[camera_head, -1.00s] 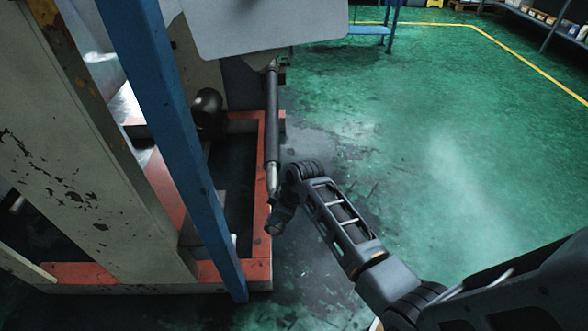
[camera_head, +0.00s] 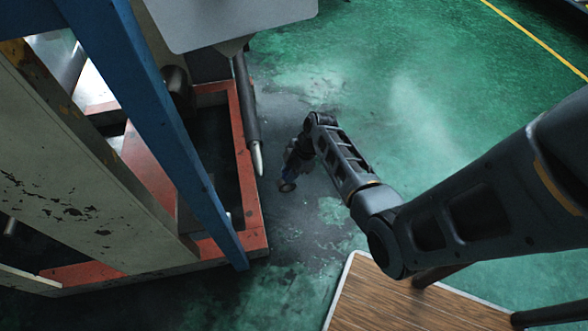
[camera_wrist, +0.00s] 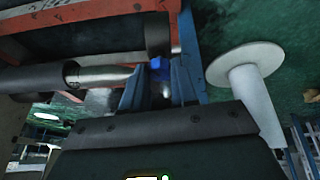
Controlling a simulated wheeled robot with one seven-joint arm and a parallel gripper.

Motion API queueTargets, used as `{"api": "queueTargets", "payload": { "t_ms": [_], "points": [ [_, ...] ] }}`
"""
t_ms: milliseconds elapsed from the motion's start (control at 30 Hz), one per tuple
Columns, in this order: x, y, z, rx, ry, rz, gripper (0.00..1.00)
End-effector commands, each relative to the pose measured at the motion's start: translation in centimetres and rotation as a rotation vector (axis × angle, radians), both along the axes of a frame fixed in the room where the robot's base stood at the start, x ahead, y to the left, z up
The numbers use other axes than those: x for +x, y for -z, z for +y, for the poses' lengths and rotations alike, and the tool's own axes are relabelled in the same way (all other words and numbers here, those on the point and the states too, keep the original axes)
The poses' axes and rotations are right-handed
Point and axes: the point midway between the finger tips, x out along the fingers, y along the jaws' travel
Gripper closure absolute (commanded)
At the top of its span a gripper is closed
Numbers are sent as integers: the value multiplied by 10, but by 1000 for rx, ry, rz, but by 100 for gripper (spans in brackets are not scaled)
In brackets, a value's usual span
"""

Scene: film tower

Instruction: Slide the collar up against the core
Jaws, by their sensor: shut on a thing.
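The dark core (camera_head: 246,108) is around a shaft whose bare silver tip (camera_head: 257,158) points down in the head view. In the wrist view the core (camera_wrist: 32,77) is at left, and the silver tip (camera_wrist: 105,74) reaches toward my fingers. My gripper (camera_head: 288,186) is to the right of the tip and a little below it in the head view, with a gap between. In the wrist view my gripper (camera_wrist: 160,84) is shut on a small blue and silver piece (camera_wrist: 159,66), apparently the collar. My fingers partly hide it.
A blue post (camera_head: 150,125) and red base frame (camera_head: 255,238) stand left of my gripper. A pale panel (camera_head: 225,20) hangs above the shaft. The wrist view shows a white flanged post (camera_wrist: 245,65) at right. Green floor (camera_head: 390,100) to the right is open.

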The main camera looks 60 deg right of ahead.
Motion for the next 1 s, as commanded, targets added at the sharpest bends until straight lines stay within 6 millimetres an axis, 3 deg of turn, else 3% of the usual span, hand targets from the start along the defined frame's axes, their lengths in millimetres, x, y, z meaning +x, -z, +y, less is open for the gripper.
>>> {"api": "queueTargets", "payload": {
  "t_ms": [1000],
  "points": [
    [61,0,43,-1,-2,0,100]
  ]
}}
